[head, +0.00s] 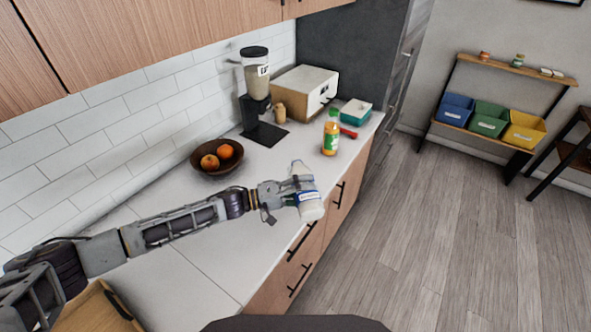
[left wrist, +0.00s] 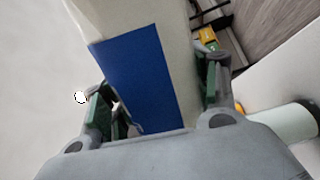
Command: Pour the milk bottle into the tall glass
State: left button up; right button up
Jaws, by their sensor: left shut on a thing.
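My left gripper (head: 300,197) is shut on the milk bottle (head: 312,211), a white bottle with a blue label, near the counter's front edge. In the left wrist view the bottle (left wrist: 141,75) fills the space between the green-padded fingers, with its blue label facing the camera. The head view shows it slightly tilted; whether it touches the counter I cannot tell. I cannot clearly make out a tall glass. A pale cylinder (left wrist: 290,122) at the right of the left wrist view is cut off, and I cannot tell what it is. My right gripper is not in view.
A bowl of fruit (head: 196,161) stands behind my left arm. The counter (head: 262,170) is clear between bowl and juice bottle.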

pick_arm(q)
jog(key=shift+f+m+b, duration=1)
jog(key=shift+f+b, duration=0.05)
jog(key=shift+b, duration=1.95)
jog(key=shift+w+m+p, duration=0.3)
jog(key=shift+m, duration=0.6)
jog(key=shift+f, duration=0.1)
jog(key=shift+a+f, duration=0.1)
jog(key=shift+f, duration=0.05)
jog(key=shift+w+f+m+b, duration=0.4)
jog(key=shift+f+m, duration=0.1)
jog(key=shift+m, duration=0.4)
jog(key=shift+w+a+r+m, duration=0.1)
jog(key=shift+w+r+m, duration=0.1)
jog(key=shift+m, duration=0.1)
